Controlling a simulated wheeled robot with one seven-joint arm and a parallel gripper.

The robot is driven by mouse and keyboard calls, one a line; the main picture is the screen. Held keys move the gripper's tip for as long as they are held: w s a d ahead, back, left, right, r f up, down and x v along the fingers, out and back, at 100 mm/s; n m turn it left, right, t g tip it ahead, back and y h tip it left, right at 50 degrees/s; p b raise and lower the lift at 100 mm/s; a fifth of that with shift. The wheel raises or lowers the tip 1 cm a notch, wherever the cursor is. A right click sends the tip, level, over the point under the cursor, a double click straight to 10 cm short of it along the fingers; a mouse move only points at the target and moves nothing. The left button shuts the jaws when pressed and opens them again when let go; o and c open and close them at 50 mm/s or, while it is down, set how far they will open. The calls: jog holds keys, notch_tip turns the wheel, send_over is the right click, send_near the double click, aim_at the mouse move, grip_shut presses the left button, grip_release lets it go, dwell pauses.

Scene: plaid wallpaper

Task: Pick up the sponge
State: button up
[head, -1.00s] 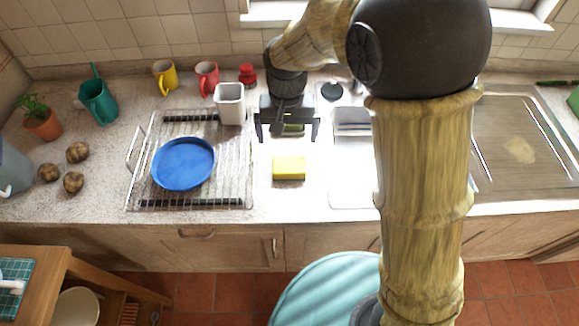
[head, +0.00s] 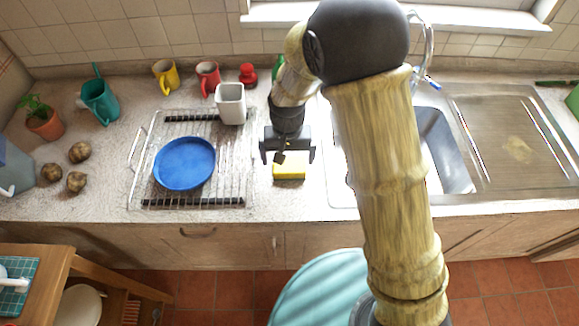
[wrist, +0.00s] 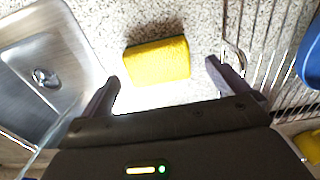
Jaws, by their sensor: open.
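The yellow sponge (head: 289,172) lies on the speckled counter between the drying rack and the sink. Its upper part is partly hidden by my gripper in the head view. My gripper (head: 287,158) is open and empty, pointing down above and slightly behind the sponge. In the wrist view the sponge (wrist: 157,61) sits ahead of the gap between my open fingers (wrist: 163,78), with no finger touching it.
The drying rack (head: 150,190) with a blue plate (head: 184,163) and a white cup (head: 230,103) is left of the sponge. The sink (head: 447,150) is to the right. Mugs stand at the back; the counter in front of the sponge is clear.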

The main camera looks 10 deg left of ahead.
aim_at(289, 164)
jog(key=f, duration=0.1)
jog(key=f+p, duration=0.1)
jog(key=f, duration=0.3)
jog(key=shift+w+d, duration=0.15)
jog(key=shift+w, duration=0.1)
jog(key=shift+r, duration=0.1)
jog(key=shift+c, duration=0.4)
jog(key=c, duration=0.8)
jog(key=shift+r, duration=0.1)
notch_tip(289, 164, up, 10)
jog(key=shift+f+b, duration=0.1)
jog(key=shift+b, duration=0.55)
